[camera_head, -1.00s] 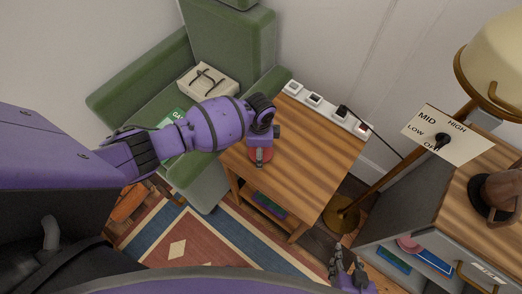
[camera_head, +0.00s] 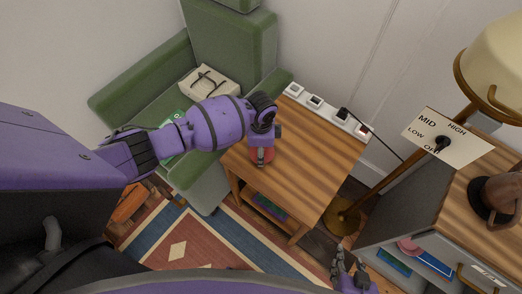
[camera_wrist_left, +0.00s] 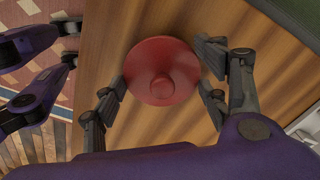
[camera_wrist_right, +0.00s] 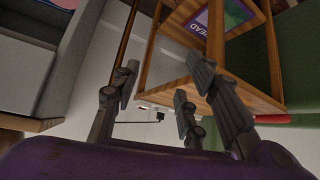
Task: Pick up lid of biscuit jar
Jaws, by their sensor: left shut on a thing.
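The red round lid (camera_wrist_left: 162,72) with a knob in its middle shows from above in the left wrist view. In the head view a little of its red (camera_head: 268,156) shows at the front of the wooden side table. My left gripper (camera_head: 262,153) points down over it.
The side table (camera_head: 305,165) is mostly clear. A power strip (camera_head: 325,107) with a plug lies along its back edge. A green armchair (camera_head: 232,45) stands left. A floor lamp (camera_head: 375,190), a dial sign (camera_head: 445,138) and a grey cabinet (camera_head: 410,220) are right.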

